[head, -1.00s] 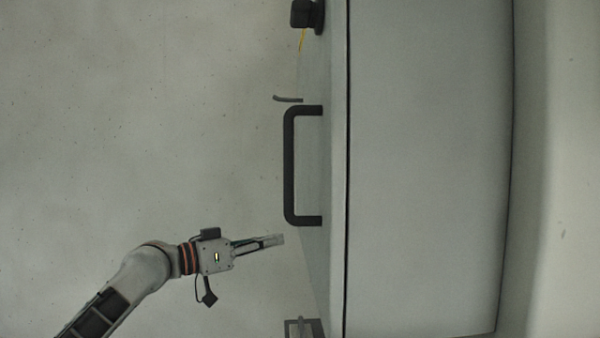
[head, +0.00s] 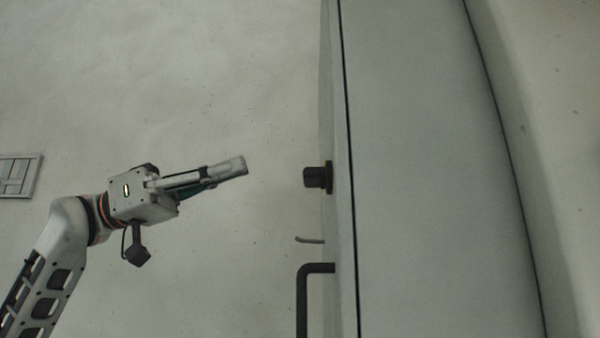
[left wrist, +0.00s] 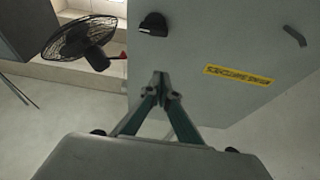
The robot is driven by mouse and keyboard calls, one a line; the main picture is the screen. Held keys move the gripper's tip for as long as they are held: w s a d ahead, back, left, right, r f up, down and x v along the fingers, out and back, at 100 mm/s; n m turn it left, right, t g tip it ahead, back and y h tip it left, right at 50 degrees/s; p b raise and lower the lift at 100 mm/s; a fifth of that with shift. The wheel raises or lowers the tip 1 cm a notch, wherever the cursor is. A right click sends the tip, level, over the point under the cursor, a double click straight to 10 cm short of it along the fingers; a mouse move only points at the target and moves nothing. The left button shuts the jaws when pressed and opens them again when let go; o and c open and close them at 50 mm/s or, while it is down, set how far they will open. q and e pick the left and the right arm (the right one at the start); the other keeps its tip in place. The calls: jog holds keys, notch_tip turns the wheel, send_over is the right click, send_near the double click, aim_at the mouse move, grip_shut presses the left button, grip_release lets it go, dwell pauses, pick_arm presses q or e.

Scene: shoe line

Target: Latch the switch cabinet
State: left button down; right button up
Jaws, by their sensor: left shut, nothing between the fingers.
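The grey switch cabinet (head: 430,180) stands on the right in the head view. Its door appears flush with the body, a dark seam line running along it. A black knob (head: 316,177) sticks out from the door; it also shows in the left wrist view (left wrist: 153,25). Below the knob are a small grey lever (head: 310,240) and a black bar handle (head: 303,300). My left gripper (head: 242,166) is shut and empty, left of the knob at about its height, with a clear gap between. In the left wrist view its fingertips (left wrist: 160,80) meet below the knob. My right gripper is not in view.
The left wrist view shows a yellow label (left wrist: 238,75) on the door and a black fan (left wrist: 80,38) beside the cabinet. A grey wall grille (head: 18,176) is at the head view's left edge. The space between gripper and door is free.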

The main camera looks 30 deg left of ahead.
aim_at(331, 184)
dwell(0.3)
